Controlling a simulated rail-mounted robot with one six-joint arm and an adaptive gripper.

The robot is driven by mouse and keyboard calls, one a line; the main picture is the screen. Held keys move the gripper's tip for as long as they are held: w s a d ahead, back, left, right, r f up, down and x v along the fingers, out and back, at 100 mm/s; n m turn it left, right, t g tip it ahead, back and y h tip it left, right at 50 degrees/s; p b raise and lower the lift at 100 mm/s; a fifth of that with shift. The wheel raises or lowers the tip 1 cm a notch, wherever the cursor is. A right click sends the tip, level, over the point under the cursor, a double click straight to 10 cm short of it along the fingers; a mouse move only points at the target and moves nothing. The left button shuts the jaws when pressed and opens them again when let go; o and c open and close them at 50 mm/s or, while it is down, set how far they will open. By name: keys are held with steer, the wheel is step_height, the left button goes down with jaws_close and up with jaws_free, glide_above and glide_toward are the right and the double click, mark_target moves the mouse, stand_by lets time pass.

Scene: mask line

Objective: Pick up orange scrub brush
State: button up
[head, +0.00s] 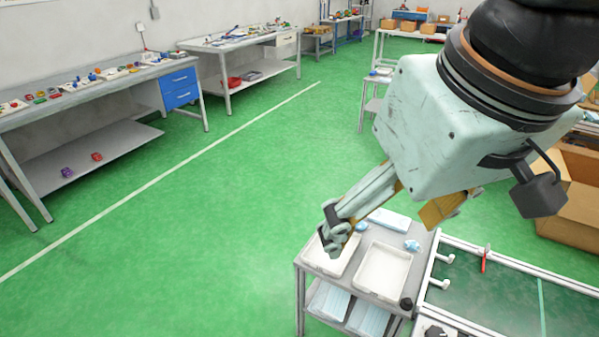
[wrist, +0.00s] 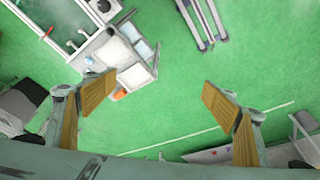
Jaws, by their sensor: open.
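My gripper (wrist: 160,92) is open and empty, its two fingers spread wide in the wrist view. In the head view, my gripper (head: 388,222) hangs in the air above a grey cart (head: 372,297). A small orange item (wrist: 119,95) shows at the cart's lower end in the wrist view, next to the left finger; it is too small to say whether it is the scrub brush. I cannot make it out in the head view, where my gripper covers part of the cart. A thin orange-red item (head: 484,259) stands at the edge of the green conveyor (head: 510,290).
The cart holds two white trays, including one on the right (head: 385,270), and blue packs (head: 390,220). Workbenches (head: 110,82) with small coloured items line the left wall. Cardboard boxes (head: 572,208) stand at the right. The green floor between is clear.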

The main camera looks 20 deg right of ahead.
steer(key=w+d+f+n+g+p, duration=0.1)
steer(key=w+d+n, duration=0.15)
steer(key=w, duration=1.15)
steer(key=w+d+f+n, duration=0.1)
steer(key=w+d, duration=0.2)
steer(key=w, duration=1.2)
steer(key=w+d+f+n, duration=0.1)
steer(key=w+d+f, duration=0.15)
steer(key=w, duration=0.25)
steer(key=w+d+f+g, duration=0.1)
steer(key=w+d+f, duration=0.1)
steer(key=w+f, duration=0.25)
steer(key=w+d+f+n, duration=0.1)
steer(key=w+d+f, duration=0.15)
steer(key=w, duration=0.25)
steer(key=w+d+f+n, duration=0.1)
steer(key=w+d+f, duration=0.3)
steer(key=f, duration=0.6)
steer(key=w+d+f+p, duration=0.1)
steer(key=w+d+f, duration=0.4)
steer(key=f, duration=0.5)
steer(key=w+d+f+n+g+y, duration=0.1)
steer(key=w+d+f, duration=0.3)
steer(key=f, duration=0.6)
steer(key=shift+w+d+f+n+p, duration=0.25)
steer(key=shift+w+n+p, duration=0.1)
steer(key=shift+w, duration=0.6)
steer(key=shift+f, duration=0.15)
